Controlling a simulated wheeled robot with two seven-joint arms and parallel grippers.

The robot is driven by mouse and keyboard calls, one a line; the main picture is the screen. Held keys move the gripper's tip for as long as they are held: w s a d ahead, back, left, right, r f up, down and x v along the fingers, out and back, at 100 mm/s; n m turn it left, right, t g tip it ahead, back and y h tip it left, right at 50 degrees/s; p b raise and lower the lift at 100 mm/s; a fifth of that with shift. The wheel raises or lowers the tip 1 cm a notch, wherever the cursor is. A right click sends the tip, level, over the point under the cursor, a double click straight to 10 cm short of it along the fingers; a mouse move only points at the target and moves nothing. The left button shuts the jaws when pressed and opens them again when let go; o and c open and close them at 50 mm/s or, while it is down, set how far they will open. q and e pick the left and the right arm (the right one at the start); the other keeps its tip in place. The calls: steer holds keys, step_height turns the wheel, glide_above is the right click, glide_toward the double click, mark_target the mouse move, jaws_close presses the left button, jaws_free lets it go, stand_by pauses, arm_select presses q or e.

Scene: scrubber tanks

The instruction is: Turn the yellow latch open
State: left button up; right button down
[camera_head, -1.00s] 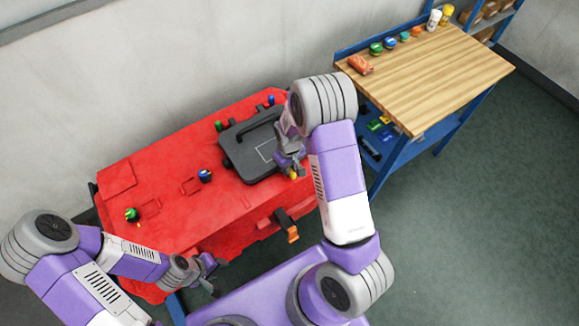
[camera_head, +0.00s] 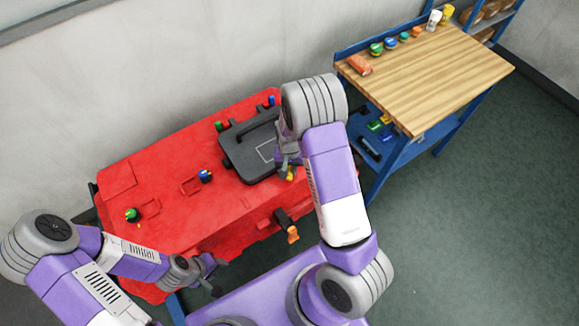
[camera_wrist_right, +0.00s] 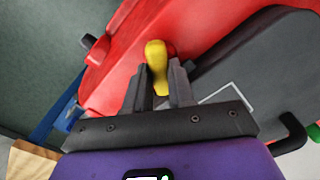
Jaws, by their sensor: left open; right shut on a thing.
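The yellow latch (camera_wrist_right: 157,62) stands between the fingers of my right gripper (camera_wrist_right: 160,92) in the right wrist view, beside the dark grey lid (camera_wrist_right: 232,80). My right gripper is shut on it. In the head view the latch (camera_head: 291,173) is a small yellow spot at the lid's right front edge, and my right gripper (camera_head: 288,162) is partly hidden by its own arm. The lid (camera_head: 245,150) lies flat on the red tank (camera_head: 165,170). My left gripper (camera_head: 215,273) is open and empty near the tank's front edge.
Green-capped (camera_head: 132,215) and blue-capped (camera_head: 205,176) fittings stand on the tank top. An orange-tipped black lever (camera_head: 292,234) sticks out at the tank's front. A wooden-topped blue workbench (camera_head: 430,75) stands at the right. Grey floor (camera_head: 480,200) is clear at the right.

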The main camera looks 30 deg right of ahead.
mark_target(290, 170)
steer(key=m+p, duration=0.1)
steer(key=m, duration=0.4)
steer(key=shift+r+m, duration=0.1)
steer(key=shift+m, duration=0.2)
steer(key=m+p, duration=0.1)
steer(key=m, duration=0.4)
steer(key=shift+p, duration=0.4)
steer(key=shift+m, duration=0.3)
steer(key=c, duration=1)
jaws_free()
steer(key=shift+o, duration=0.2)
step_height(290, 170, up, 8)
steer(key=shift+f+p, duration=0.25)
steer(key=shift+p, duration=0.3)
steer(key=shift+s+f, duration=0.1)
